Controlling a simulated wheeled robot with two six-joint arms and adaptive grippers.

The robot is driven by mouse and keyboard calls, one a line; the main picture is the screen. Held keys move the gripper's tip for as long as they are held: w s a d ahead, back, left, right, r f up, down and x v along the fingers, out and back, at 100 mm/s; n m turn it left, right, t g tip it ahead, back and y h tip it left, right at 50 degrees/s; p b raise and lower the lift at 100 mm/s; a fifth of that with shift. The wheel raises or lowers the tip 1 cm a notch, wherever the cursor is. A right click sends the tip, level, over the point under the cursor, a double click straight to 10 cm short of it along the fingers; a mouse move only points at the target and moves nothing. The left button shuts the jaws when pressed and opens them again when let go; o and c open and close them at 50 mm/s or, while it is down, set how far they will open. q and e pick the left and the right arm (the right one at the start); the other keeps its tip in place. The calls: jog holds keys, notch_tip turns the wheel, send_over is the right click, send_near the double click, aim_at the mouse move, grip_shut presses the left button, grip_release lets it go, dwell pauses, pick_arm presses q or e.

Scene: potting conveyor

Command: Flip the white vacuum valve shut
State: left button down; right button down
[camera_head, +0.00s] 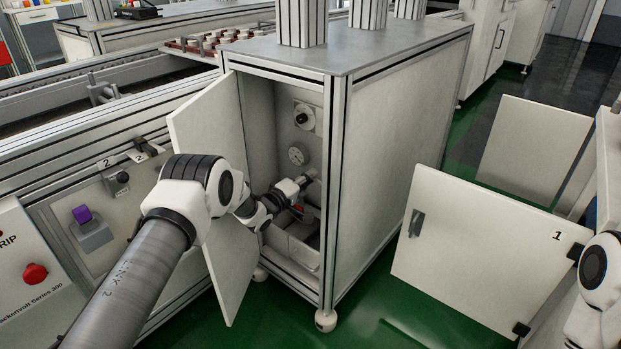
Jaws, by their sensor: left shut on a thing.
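My left arm reaches through the open front of the cabinet, and my left gripper (306,178) is inside it, at the inner back panel below the round gauge. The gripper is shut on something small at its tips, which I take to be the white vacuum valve. The gripper hides most of that part, so its handle angle cannot be told. A small red part (298,208) shows just below the wrist. My right arm shows only at the right edge, and its gripper is out of view.
The cabinet frame post (332,190) is close right of the gripper. A round gauge (297,155) and a black knob (302,118) sit above it. A panel marked 1 (480,250) stands at right.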

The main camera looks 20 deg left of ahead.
pick_arm(q)
jog(key=shift+a+f+n+b, duration=0.15)
jog(key=shift+f+n, duration=0.25)
jog(key=shift+n, duration=0.5)
jog(key=shift+d+f+n+b, duration=0.1)
jog(key=shift+f+n+b, duration=0.2)
jog(key=shift+n, duration=0.6)
jog(key=c, duration=1.1)
grip_release()
jog(key=shift+a+f, duration=0.1)
jog(key=shift+c, duration=0.2)
jog(key=v, duration=0.7)
jog(key=shift+s, duration=0.2)
